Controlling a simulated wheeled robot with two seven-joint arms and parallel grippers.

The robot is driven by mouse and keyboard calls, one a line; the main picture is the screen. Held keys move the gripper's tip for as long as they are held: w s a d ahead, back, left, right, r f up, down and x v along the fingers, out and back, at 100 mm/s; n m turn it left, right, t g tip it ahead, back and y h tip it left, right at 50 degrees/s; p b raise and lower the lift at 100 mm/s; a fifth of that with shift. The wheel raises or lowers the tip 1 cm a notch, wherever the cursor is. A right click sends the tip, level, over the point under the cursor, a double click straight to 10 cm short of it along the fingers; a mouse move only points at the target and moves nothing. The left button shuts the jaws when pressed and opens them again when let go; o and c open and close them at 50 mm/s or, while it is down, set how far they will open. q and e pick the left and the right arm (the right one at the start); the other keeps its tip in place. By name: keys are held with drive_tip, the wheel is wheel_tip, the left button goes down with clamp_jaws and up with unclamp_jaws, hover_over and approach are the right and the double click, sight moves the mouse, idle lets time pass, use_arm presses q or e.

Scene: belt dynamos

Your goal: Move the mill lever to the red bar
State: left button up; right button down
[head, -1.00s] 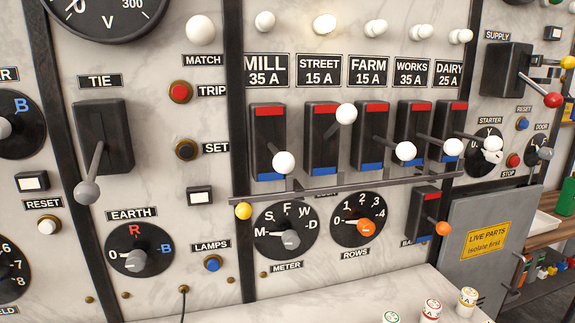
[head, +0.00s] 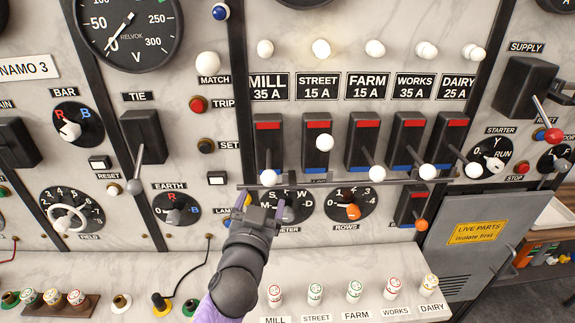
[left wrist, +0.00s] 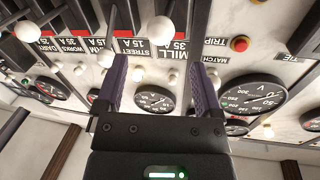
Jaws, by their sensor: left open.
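The mill switch (head: 268,150) is a black box under the "MILL 35 A" label, with a red bar (head: 268,125) at its top. Its lever points down, and its white knob (head: 268,177) is at the low end, away from the red bar. The blue bar is not clearly visible now. My left gripper (head: 263,203) is open and empty, just below the mill knob and in front of the panel. In the left wrist view, upside down, a white knob (left wrist: 160,29), seemingly the mill's, shows beyond the gap between the open fingers (left wrist: 158,75). My right gripper is out of view.
The street lever's knob (head: 324,143) stands higher to the right; the farm knob (head: 369,173) is low. A thin rail (head: 340,184) runs below the switches, above the meter dial (head: 290,207). Several labelled plugs (head: 315,294) stand on the white ledge below.

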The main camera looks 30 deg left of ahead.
sight(267, 185)
use_arm(q)
drive_tip(key=x, duration=0.8)
drive_tip(key=shift+f, duration=0.1)
drive_tip(key=shift+s, duration=0.1)
clamp_jaws()
